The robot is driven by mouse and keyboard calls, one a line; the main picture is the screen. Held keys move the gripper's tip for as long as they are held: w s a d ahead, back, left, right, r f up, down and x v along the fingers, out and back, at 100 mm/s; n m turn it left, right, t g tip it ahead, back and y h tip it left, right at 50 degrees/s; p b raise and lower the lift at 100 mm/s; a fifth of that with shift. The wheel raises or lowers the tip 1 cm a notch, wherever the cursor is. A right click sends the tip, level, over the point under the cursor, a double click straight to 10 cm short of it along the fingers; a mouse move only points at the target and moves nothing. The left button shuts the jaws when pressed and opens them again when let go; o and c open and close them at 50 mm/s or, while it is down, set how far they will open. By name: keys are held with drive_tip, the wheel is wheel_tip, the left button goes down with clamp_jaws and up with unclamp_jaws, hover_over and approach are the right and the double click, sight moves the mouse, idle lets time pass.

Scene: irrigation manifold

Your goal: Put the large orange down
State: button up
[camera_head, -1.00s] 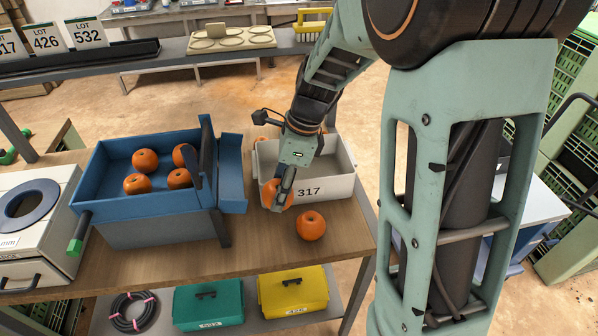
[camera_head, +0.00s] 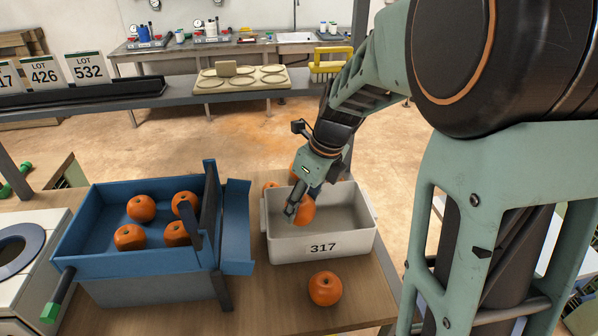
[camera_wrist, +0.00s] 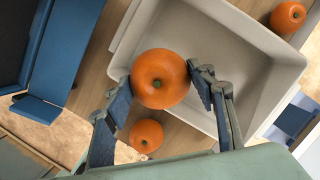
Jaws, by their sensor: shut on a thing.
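My gripper (camera_head: 291,211) is shut on the large orange (camera_head: 303,210) and holds it over the left part of the white bin (camera_head: 320,247) marked 317. In the wrist view the large orange (camera_wrist: 160,78) sits between the two fingers (camera_wrist: 160,88), with the bin's pale floor and wall (camera_wrist: 235,50) behind it. The orange looks to be above the bin floor; the exact gap cannot be told. A loose orange (camera_head: 325,288) lies on the table in front of the bin.
A blue sorting tray (camera_head: 90,235) with several oranges stands left of the bin. More orange fruit (camera_head: 270,187) shows behind the bin's left side, partly hidden. A white device with a round opening (camera_head: 20,250) stands at far left. Shelves with lot signs (camera_head: 84,67) stand behind.

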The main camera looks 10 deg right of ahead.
drive_tip(key=w+d+f, duration=0.1)
drive_tip(key=f, duration=0.1)
drive_tip(key=w+d+f, duration=0.1)
drive_tip(key=d+f, duration=0.1)
drive_tip(key=w+d+f, duration=0.1)
drive_tip(key=w+f, duration=0.1)
drive_tip(key=shift+d+f, duration=0.2)
drive_tip(key=shift+d, duration=0.2)
drive_tip(key=shift+d+x, duration=0.15)
drive_tip(key=shift+x, duration=0.65)
drive_tip(key=shift+d+x, duration=0.15)
drive_tip(key=shift+x, duration=0.6)
drive_tip(key=shift+s+f, duration=0.15)
drive_tip(key=shift+f+b, duration=0.15)
drive_tip(key=shift+b, duration=0.2)
drive_tip(key=o, duration=1.2)
drive_tip(key=shift+c, duration=0.2)
drive_tip(key=p+v, duration=0.1)
drive_tip(key=v, duration=1.1)
